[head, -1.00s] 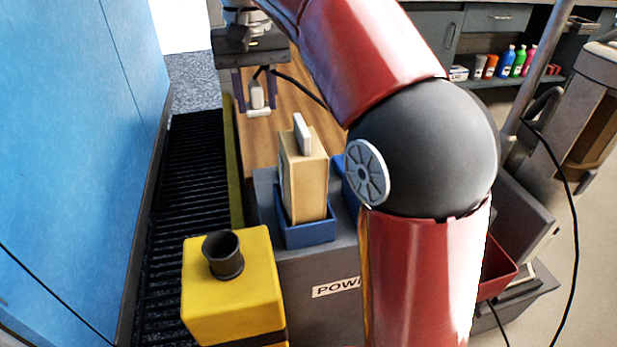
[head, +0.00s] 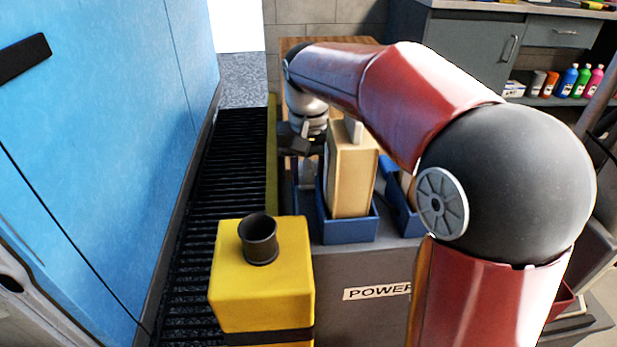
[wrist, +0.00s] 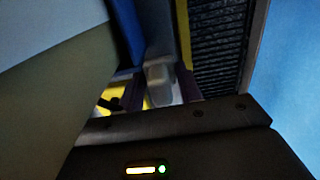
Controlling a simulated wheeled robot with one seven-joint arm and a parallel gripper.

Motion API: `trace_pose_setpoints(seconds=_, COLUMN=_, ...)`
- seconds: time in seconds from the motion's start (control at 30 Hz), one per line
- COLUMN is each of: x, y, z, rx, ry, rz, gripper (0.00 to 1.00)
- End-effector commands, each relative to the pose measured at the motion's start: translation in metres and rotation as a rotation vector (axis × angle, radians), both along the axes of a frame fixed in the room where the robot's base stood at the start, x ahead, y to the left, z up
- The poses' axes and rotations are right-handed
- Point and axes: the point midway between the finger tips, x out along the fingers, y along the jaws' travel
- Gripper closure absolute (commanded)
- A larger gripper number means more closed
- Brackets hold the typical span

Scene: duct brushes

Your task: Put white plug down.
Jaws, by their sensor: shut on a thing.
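My gripper (head: 306,165) hangs beside the left side of a tan box, above the grey POWER cabinet (head: 345,265). In the wrist view my gripper (wrist: 160,92) is shut on the white plug (wrist: 159,74), which sits between its purple fingers. In the head view the plug is mostly hidden by the gripper and the tan box. I cannot tell whether the plug touches the cabinet top below it.
The tan box (head: 350,180) stands in a blue tray (head: 348,230), close to my gripper. A yellow box (head: 262,285) with a black cup-like piece (head: 258,240) is in front. A black grating (head: 215,215) and blue panels (head: 110,140) lie to the left.

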Motion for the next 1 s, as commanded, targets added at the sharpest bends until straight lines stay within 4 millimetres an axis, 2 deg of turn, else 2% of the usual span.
trace_pose_setpoints(seconds=0.1, x=0.000, y=0.000, z=-0.011, rx=0.000, ry=0.000, rz=0.000, gripper=1.00)
trace_pose_setpoints(seconds=0.47, x=0.000, y=0.000, z=-0.014, rx=0.000, ry=0.000, rz=0.000, gripper=1.00)
trace_pose_setpoints(seconds=0.5, x=0.000, y=0.000, z=-0.014, rx=0.000, ry=0.000, rz=0.000, gripper=0.62)
trace_pose_setpoints(seconds=0.53, x=0.000, y=0.000, z=-0.013, rx=0.000, ry=0.000, rz=0.000, gripper=0.58)
trace_pose_setpoints(seconds=0.57, x=0.000, y=0.000, z=-0.013, rx=0.000, ry=0.000, rz=0.000, gripper=0.55)
trace_pose_setpoints(seconds=0.83, x=0.000, y=0.000, z=-0.012, rx=0.000, ry=0.000, rz=0.000, gripper=0.55)
trace_pose_setpoints(seconds=1.0, x=0.001, y=0.000, z=0.004, rx=0.001, ry=-0.003, rz=0.000, gripper=0.55)
